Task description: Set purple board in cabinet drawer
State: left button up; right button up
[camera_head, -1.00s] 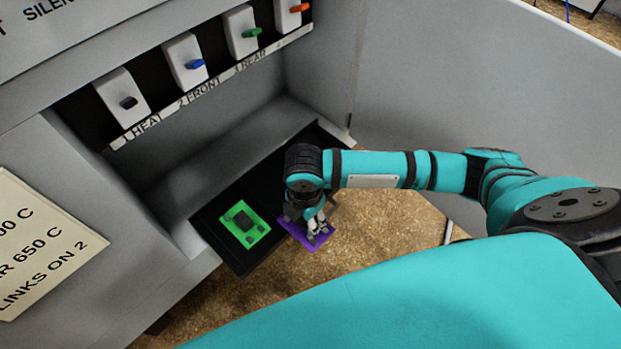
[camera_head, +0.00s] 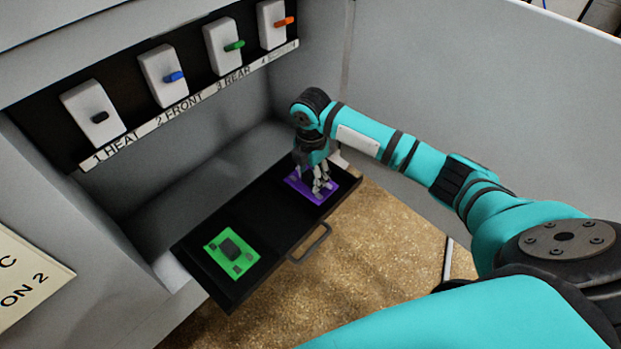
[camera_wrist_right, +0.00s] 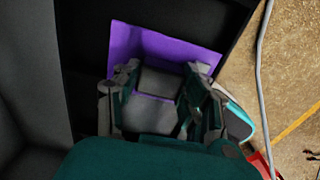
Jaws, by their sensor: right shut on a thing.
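The purple board (camera_head: 301,190) is at the right end of the open black drawer (camera_head: 262,216). My right gripper (camera_head: 321,190) points down over the board and is shut on it. In the right wrist view the purple board (camera_wrist_right: 160,52) lies between and beyond the fingers (camera_wrist_right: 160,85), over the dark drawer floor. I cannot tell whether the board rests fully on the floor. The gripper covers part of it. My left gripper is not in view.
A green board (camera_head: 231,253) lies in the drawer's left part, apart from the purple one. The drawer handle (camera_head: 312,243) sticks out at the front. Switches with coloured levers (camera_head: 170,76) line the panel above. A grey cabinet door (camera_head: 470,100) stands open at the right.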

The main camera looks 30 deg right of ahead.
aim_at(311, 175)
jog(key=shift+w+d+f, duration=0.1)
jog(key=shift+w+d, duration=0.1)
jog(key=shift+w, duration=0.2)
jog(key=shift+w+d+f, duration=0.1)
jog(key=shift+w+d, duration=0.05)
jog(key=shift+w, duration=0.25)
jog(key=shift+w+d+b, duration=0.35)
jog(key=shift+w+d, duration=0.05)
jog(key=shift+w, duration=0.4)
notch_tip(311, 175, down, 4)
jog(key=shift+r+b, duration=0.2)
jog(key=shift+b, duration=0.45)
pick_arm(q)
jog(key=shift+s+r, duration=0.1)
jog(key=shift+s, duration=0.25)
pick_arm(e)
jog(key=o, duration=1.2)
jog(key=shift+f, duration=0.1)
